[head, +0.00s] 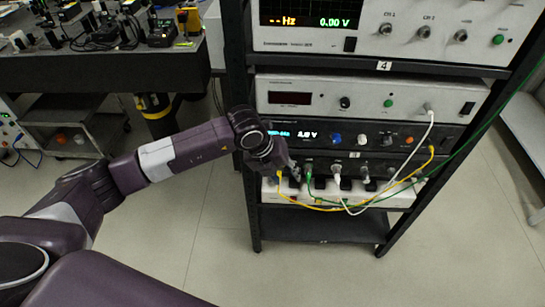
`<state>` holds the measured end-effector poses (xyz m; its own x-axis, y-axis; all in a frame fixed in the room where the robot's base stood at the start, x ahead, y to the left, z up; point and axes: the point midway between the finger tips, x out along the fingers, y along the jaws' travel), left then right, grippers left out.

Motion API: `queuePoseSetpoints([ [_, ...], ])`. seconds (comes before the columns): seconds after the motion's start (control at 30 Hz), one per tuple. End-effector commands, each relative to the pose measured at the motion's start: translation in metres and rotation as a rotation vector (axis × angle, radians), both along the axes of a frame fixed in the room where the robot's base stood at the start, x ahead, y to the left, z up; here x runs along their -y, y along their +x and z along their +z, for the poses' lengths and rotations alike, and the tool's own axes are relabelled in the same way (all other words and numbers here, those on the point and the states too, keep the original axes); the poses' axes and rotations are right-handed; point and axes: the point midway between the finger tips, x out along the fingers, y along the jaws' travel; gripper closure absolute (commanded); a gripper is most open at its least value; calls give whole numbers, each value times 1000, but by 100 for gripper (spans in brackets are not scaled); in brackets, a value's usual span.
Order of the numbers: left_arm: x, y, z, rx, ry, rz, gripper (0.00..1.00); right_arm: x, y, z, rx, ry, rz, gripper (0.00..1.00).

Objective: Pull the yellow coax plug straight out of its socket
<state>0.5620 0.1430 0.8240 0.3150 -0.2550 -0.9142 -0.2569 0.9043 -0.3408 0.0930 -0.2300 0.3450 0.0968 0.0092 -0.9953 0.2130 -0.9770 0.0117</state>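A yellow cable (318,207) hangs in a loop across the front of the lower rack units. One yellow plug end (279,176) is at the lower left, just under my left gripper. The other yellow end (431,151) is at the right of the dark unit. My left gripper (287,166) reaches in from the left, its fingers small, dark and close to the panel near the left yellow end. Whether the fingers are open or touch a plug is too small to tell. My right gripper is out of view.
Green (309,172) and white (337,180) cables plug in just right of the gripper and cross the yellow one. The rack's left post (240,80) stands beside my wrist. An optical table (120,72) is at the upper left. The floor in front is clear.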

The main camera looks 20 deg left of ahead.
Motion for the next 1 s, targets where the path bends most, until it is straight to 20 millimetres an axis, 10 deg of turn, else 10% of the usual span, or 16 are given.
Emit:
queuePoseSetpoints([
  [0.23,-42,18,29,106,182,46,63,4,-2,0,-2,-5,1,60],
  [1.0,-37,50,-39,106,180,46,63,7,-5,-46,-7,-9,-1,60],
])
